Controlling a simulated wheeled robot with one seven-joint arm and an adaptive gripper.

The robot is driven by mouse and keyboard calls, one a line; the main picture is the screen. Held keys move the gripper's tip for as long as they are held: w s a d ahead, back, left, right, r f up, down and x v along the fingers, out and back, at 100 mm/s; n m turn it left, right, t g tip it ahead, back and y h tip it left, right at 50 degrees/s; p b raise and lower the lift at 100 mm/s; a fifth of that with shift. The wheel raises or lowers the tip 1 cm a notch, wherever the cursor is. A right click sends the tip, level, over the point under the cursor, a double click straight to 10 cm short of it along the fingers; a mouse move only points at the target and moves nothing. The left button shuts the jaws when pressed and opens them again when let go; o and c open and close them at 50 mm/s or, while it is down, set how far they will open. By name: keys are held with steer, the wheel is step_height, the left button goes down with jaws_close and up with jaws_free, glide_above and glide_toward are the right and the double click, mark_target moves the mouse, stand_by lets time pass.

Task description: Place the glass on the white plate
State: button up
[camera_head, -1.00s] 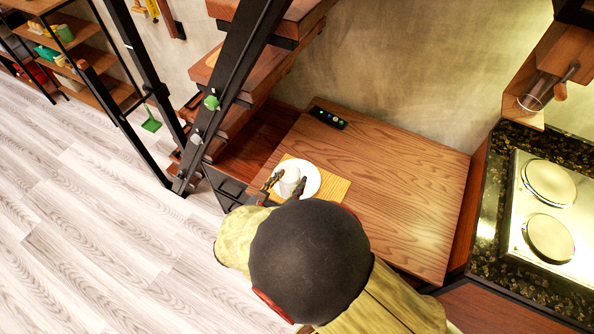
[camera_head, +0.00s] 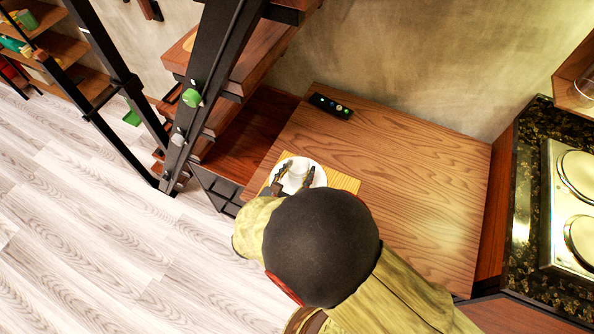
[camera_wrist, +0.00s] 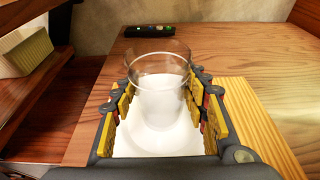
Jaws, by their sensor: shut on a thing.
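The clear glass (camera_wrist: 158,70) is upright between the fingers of my gripper (camera_wrist: 160,105) in the wrist view, with the white plate (camera_wrist: 130,142) beneath it. My gripper is shut on the glass. In the head view the plate (camera_head: 318,176) lies on a light wooden board, and my gripper (camera_head: 294,172) is over it with the glass (camera_head: 297,174) hard to make out. Whether the glass's base touches the plate cannot be told. My arm covers the near side of the board.
The light wooden board (camera_head: 346,182) lies on a brown wooden table (camera_head: 410,170). A black remote-like object (camera_head: 330,106) lies at the table's back edge. A dark stair frame (camera_head: 205,85) stands close on the left. A hob (camera_head: 575,200) is at the right. The table's right part is clear.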

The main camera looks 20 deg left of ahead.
steer(key=shift+f, duration=0.2)
steer(key=shift+f, duration=0.2)
steer(key=o, duration=1.3)
steer(key=shift+o, duration=0.2)
steer(key=shift+r, duration=0.1)
